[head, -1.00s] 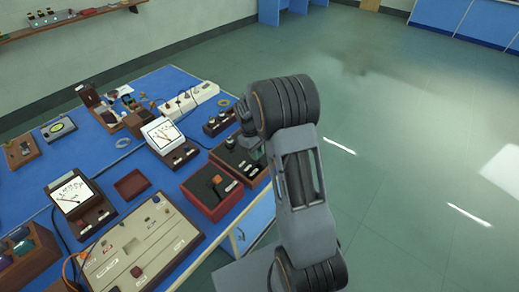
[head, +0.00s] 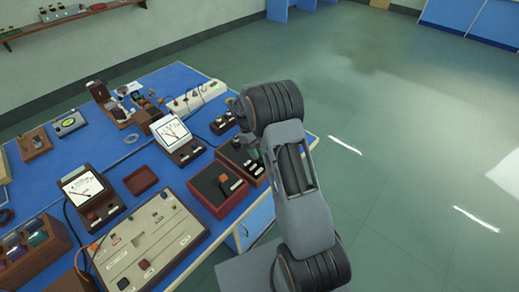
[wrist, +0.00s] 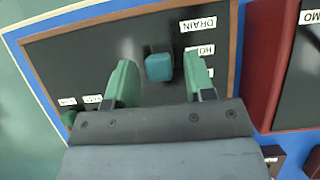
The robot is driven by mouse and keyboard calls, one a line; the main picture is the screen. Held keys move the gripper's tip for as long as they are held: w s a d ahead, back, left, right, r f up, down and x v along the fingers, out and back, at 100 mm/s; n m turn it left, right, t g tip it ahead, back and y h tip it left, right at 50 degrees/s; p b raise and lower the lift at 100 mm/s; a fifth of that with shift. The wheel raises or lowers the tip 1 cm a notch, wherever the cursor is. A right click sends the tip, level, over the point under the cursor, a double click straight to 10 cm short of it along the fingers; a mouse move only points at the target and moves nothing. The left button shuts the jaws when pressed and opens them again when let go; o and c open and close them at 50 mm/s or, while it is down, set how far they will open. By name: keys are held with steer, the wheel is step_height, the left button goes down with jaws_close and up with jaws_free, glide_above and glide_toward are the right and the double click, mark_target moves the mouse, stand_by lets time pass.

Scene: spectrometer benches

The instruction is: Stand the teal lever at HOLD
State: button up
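The teal lever (wrist: 159,67) stands out of a dark panel (wrist: 60,60) with a wooden edge in the wrist view. My gripper (wrist: 160,72) is open, with one green finger on each side of the lever and a gap on both sides. White labels lie to the right of the lever: DRAIN (wrist: 198,25), one starting "HO" (wrist: 199,50), and a third mostly hidden by the right finger. I cannot tell exactly which label the lever lines up with. In the head view my gripper (head: 252,146) is over the panel (head: 236,160), and my arm partly hides it.
A red box with a dark top (head: 219,190) sits beside the panel. A green knob (wrist: 68,118) and two small labels are at the panel's left in the wrist view. Meters (head: 172,131) and other devices crowd the blue bench (head: 115,165). Open floor lies to the right.

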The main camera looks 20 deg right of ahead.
steer(key=shift+r, duration=0.1)
steer(key=b+v, duration=0.1)
steer(key=v, duration=1.2)
steer(key=shift+w+r, duration=0.2)
steer(key=shift+r, duration=0.05)
step_height(320, 180, down, 4)
steer(key=s+a+m+t, duration=0.1)
steer(key=s+m, duration=0.1)
steer(key=s+a+r+m+t+y, duration=0.1)
steer(key=s+r+t, duration=0.3)
steer(key=s, duration=0.7)
steer(key=s+a+r+m+t+y, duration=0.1)
steer(key=s+r, duration=0.5)
steer(key=s, duration=0.6)
steer(key=shift+s+a+r+m+t, duration=0.2)
steer(key=shift+a+m+t, duration=0.3)
steer(key=shift+a+t, duration=0.85)
